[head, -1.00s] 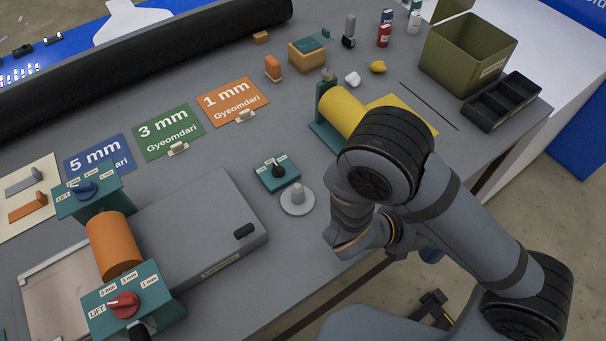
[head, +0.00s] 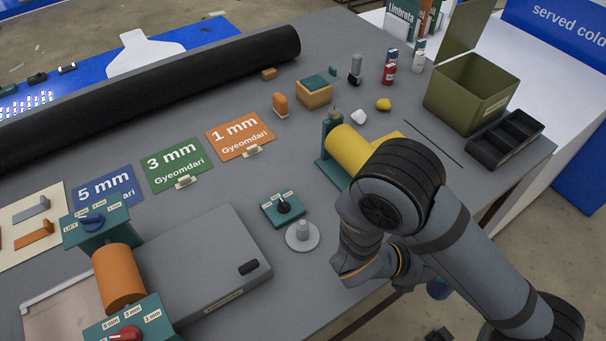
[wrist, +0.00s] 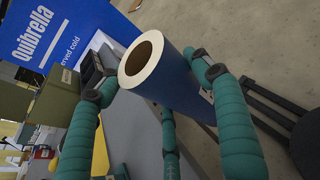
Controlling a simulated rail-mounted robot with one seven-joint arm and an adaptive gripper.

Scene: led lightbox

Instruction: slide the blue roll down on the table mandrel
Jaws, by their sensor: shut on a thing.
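The blue roll (wrist: 178,88) is a hollow tube with a pale open end, held between the teal fingers of my gripper (wrist: 155,90) in the wrist view. In the head view a small blue piece of it (head: 438,289) shows below my forearm, beyond the table's front edge; the rest is hidden, as is my gripper. The table mandrel (head: 302,231) is a short grey post on a round base near the front edge. It stands bare and upright, left of my arm and apart from the roll.
A teal knob box (head: 283,208) stands just behind the mandrel. A yellow roll on a teal stand (head: 358,150) is behind my arm. The grey press with an orange roller (head: 118,278) is at left. An olive bin (head: 468,95) and black tray (head: 505,138) are at right.

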